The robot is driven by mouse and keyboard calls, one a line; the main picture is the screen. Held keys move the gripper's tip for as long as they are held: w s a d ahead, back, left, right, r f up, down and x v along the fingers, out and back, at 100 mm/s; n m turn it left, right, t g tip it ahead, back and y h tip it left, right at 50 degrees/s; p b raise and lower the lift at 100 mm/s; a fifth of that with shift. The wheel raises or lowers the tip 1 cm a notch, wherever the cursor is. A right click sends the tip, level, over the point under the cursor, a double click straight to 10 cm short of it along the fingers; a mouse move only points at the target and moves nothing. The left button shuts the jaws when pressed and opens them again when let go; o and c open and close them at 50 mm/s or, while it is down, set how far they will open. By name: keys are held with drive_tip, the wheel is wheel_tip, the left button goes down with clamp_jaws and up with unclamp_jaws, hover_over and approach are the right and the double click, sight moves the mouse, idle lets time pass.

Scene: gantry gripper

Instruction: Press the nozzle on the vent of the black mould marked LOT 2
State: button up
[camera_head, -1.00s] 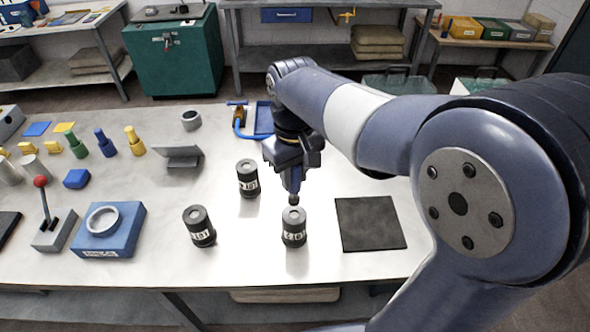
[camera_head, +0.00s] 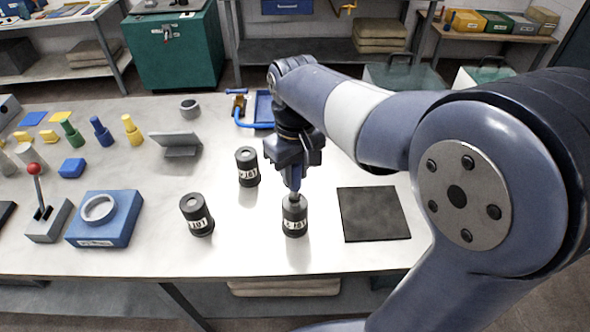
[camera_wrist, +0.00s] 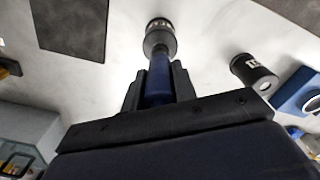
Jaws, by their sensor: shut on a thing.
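My gripper (camera_head: 294,170) is shut on a blue nozzle (camera_head: 295,183), which points straight down. The nozzle also shows between the jaws in the wrist view (camera_wrist: 158,80). Its dark tip is at the top centre of the front right black mould (camera_head: 295,222), touching it or nearly so. This mould stands upright, and the wrist view shows it too (camera_wrist: 160,25). Its vent is hidden by the tip. Two similar black moulds stand upright, one behind (camera_head: 247,168) and one to the left (camera_head: 196,216). All carry white labels, too small to read surely.
A dark square mat (camera_head: 374,214) lies right of the moulds. Left are a blue block with a ring (camera_head: 104,219), a red-knobbed lever box (camera_head: 42,214) and several coloured pegs. A grey stand (camera_head: 176,145) and a small grey ring (camera_head: 189,107) stand behind. The front middle is clear.

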drive_tip(key=shift+f, duration=0.6)
idle(1.5)
wheel_tip(320, 180, up, 7)
drive_tip(key=p, duration=0.6)
drive_tip(key=shift+r, duration=0.1)
drive_tip(key=shift+s, duration=0.1)
idle(0.5)
